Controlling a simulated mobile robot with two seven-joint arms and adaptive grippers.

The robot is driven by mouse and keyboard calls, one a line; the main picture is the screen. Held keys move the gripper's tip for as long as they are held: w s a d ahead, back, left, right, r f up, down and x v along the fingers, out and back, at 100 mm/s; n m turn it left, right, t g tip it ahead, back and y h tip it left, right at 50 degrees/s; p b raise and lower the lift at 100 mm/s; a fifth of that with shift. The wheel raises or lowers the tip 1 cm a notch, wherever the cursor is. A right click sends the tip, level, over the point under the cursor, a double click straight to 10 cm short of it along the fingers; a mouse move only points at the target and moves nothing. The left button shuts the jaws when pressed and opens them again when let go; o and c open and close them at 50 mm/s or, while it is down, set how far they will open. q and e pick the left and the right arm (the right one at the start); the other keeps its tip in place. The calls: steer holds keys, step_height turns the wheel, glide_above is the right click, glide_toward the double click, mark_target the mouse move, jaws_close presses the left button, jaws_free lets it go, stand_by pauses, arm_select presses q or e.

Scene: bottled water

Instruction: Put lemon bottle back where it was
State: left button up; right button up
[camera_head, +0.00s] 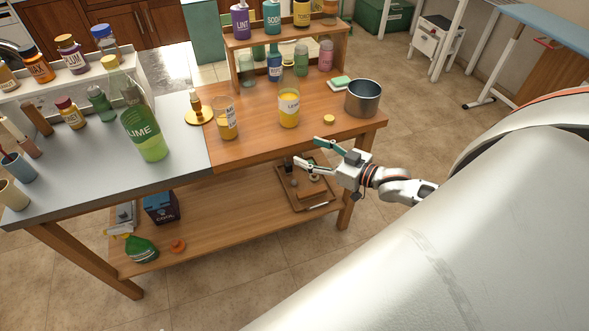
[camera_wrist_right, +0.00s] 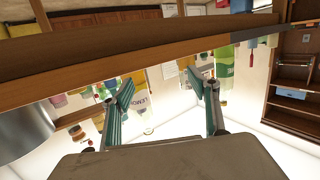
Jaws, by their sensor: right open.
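The lemon bottle (camera_head: 289,110), clear with yellow liquid and a white label, stands upright on the wooden table top in the head view. A small yellow cap (camera_head: 329,119) lies on the table to its right. My right gripper (camera_head: 310,154) is open and empty in front of the table's front edge, apart from the bottle. In the right wrist view the open fingers (camera_wrist_right: 168,96) show with the lemon bottle (camera_wrist_right: 140,93) beyond them, partly hidden by the left finger. My left gripper is not in view.
A metal pot (camera_head: 362,98) and a sponge (camera_head: 341,83) stand right of the bottle. A yellow-filled glass (camera_head: 226,120) and a green lime bottle (camera_head: 145,128) stand left. A wooden rack (camera_head: 241,61) with several bottles is behind. A lower shelf (camera_head: 225,228) holds a tray.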

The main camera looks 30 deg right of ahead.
steer(key=s+a+f+g+h, duration=0.1)
steer(key=s+a+f+g, duration=0.1)
steer(key=s+a+f, duration=0.5)
steer(key=s+a+f+g+h, duration=0.1)
steer(key=s+a+f+g, duration=0.1)
steer(key=s+a+f, duration=0.5)
steer(key=s+a, duration=0.3)
steer(key=a, duration=0.3)
steer(key=shift+s+f+g, duration=0.15)
steer(key=shift+s+g, duration=0.05)
steer(key=shift+g, duration=0.1)
